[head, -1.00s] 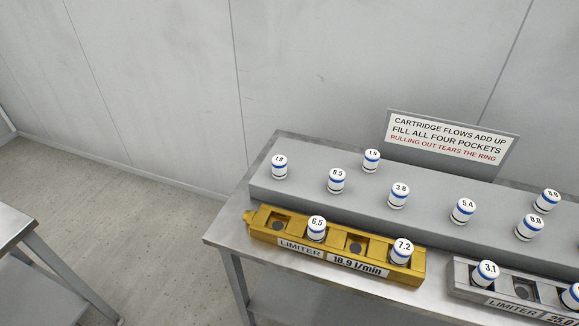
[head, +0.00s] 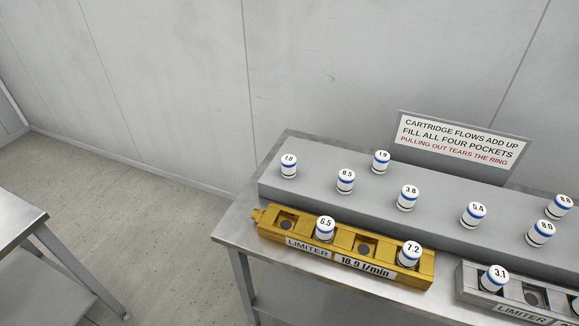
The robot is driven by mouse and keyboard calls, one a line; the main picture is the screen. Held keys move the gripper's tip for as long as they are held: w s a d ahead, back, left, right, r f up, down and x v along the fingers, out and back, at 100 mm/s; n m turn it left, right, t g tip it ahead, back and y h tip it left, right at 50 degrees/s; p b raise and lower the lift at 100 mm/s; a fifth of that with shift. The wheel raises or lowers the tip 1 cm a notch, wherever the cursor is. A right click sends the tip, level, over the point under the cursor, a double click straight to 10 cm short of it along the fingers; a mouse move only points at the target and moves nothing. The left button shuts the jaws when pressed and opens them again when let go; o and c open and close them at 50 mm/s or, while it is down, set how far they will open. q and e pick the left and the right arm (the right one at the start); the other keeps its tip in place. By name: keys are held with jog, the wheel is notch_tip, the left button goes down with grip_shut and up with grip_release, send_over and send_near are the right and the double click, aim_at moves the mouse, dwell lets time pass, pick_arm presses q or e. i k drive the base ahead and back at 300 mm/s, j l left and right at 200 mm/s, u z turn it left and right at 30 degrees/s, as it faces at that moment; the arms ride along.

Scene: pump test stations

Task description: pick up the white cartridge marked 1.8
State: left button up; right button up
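The white cartridge that appears to be marked 1.8 (head: 289,167) stands upright at the left end of the raised grey shelf (head: 315,185). It has a blue band, and its number is small. A similar cartridge that looks marked 1.9 (head: 381,163) stands to its right at the back of the shelf. Neither of my grippers is in view.
More cartridges, such as 0.5 (head: 346,181) and 3.8 (head: 407,198), stand on the shelf. The yellow limiter block (head: 345,262) in front holds 6.5 and 7.2, with two pockets empty. A grey limiter (head: 468,280) is at right, a sign (head: 460,138) behind, another table (head: 18,222) at left.

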aim_at(288, 162)
jog(key=j+z, duration=0.2)
jog(key=z, duration=0.25)
jog(key=i+j+z, duration=0.1)
jog(key=j+z, duration=0.15)
jog(key=z, duration=0.15)
jog(key=j+z, duration=0.4)
jog(key=j, duration=0.95)
jog(key=k+j+z, duration=0.15)
jog(key=j, duration=0.3)
